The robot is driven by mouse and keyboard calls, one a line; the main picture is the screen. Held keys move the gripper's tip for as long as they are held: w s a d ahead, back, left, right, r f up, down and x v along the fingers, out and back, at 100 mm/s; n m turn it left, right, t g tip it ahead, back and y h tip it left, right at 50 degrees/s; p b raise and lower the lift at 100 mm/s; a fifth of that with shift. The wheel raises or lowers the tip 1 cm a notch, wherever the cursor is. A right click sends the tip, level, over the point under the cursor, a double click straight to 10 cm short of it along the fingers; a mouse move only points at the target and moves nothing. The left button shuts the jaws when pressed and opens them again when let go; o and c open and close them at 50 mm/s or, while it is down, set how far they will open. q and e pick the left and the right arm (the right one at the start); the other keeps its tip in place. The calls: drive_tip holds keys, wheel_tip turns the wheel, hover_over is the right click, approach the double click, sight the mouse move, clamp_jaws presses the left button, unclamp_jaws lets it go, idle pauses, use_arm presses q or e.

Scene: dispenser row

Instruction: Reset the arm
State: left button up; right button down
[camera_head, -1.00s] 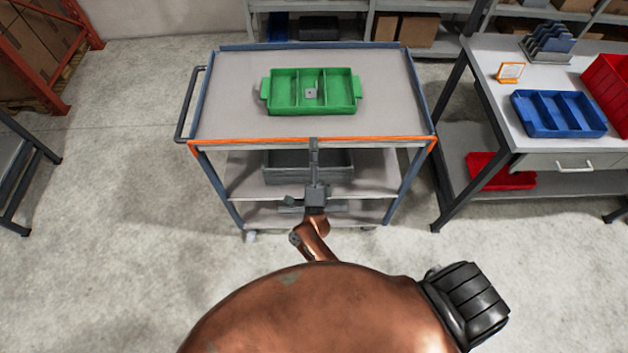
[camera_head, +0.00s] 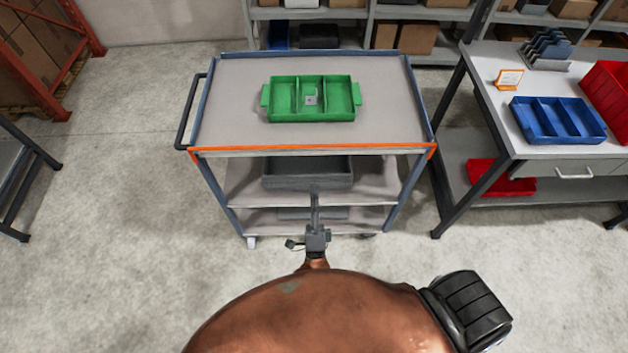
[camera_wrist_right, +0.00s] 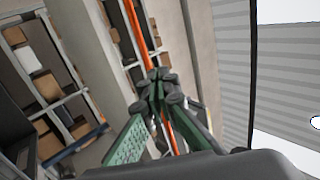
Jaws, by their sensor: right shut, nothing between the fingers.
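My right gripper (camera_head: 315,194) hangs in front of the cart, below the level of its top shelf and apart from the tray. In the right wrist view its green fingers (camera_wrist_right: 157,80) meet at the tips, shut with nothing between them. A green tray (camera_head: 312,117) with three compartments sits on the cart's top. A small grey piece (camera_head: 310,100) lies in its middle compartment. My left gripper is in neither view.
The cart (camera_head: 230,125) has an orange front edge (camera_head: 310,150) and a grey bin (camera_head: 305,181) on a lower shelf. A table at right holds a blue tray (camera_head: 558,136) and a red bin. Racks stand behind.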

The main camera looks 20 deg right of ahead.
drive_tip(key=shift+f, duration=0.1)
idle(0.5)
wheel_tip(320, 180, down, 20)
drive_tip(key=w+a+n+g+y, duration=0.1)
drive_tip(key=a+n+g+y, duration=0.2)
drive_tip(key=n+y, duration=0.85)
drive_tip(key=s+d+f+n+g+y, duration=0.1)
drive_tip(key=s+f+n+g, duration=0.3)
drive_tip(key=f, duration=0.7)
drive_tip(key=s+d+f+n+g, duration=0.1)
drive_tip(key=s+f+n+g, duration=0.4)
drive_tip(key=f, duration=0.6)
drive_tip(key=s+d+f+n+g, duration=0.1)
drive_tip(key=s+d+f+g, duration=0.2)
drive_tip(key=s, duration=1)
drive_tip(key=s+d+f+n+g+h, duration=0.1)
drive_tip(key=s+d+f+g, duration=0.3)
drive_tip(key=s+f, duration=0.6)
drive_tip(key=s+d+f+n+g+h, duration=0.1)
drive_tip(key=s+d+f+g, duration=0.3)
drive_tip(key=s, duration=1.2)
wheel_tip(320, 180, down, 3)
drive_tip(key=shift+s+d+f+n, duration=0.15)
drive_tip(key=shift+d+n, duration=0.2)
drive_tip(key=shift+d, duration=0.85)
